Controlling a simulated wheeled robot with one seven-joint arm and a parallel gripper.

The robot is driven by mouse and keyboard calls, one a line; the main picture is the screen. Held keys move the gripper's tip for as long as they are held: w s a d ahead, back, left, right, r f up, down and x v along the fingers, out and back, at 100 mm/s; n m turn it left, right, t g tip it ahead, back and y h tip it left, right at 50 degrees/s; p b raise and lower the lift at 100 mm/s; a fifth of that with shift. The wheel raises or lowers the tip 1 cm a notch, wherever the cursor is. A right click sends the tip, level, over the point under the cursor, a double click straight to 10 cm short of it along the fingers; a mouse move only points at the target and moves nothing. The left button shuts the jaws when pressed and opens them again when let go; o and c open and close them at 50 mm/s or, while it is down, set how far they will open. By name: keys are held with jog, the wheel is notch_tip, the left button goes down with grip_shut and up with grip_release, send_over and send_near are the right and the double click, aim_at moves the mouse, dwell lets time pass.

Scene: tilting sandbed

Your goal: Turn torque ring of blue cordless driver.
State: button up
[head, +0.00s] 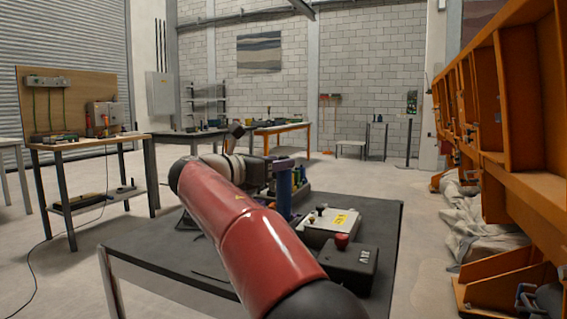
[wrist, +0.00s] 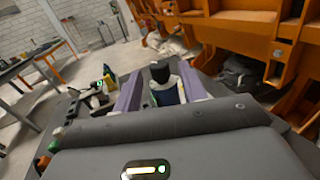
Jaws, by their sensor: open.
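My gripper (wrist: 159,77) is open in the wrist view, with its two pale purple fingers apart. Between and beyond them stands a thing with a black top and a dark blue and white body, which looks like the blue driver (wrist: 167,96). I cannot tell whether a finger touches it. The torque ring cannot be made out. In the head view my red arm reaches over the dark table (head: 150,245), and a blue-purple upright shape shows beyond it, too small to name surely. The arm hides part of that area.
A white box with a yellow label (head: 333,226) and a dark box with a red button (head: 341,252) lie on the table's right side. Small green and yellow items (head: 298,181) stand behind. An orange frame (head: 510,150) rises at the right. A workbench (head: 85,145) stands left.

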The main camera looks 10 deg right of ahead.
jog(key=shift+x, duration=1.35)
grip_shut()
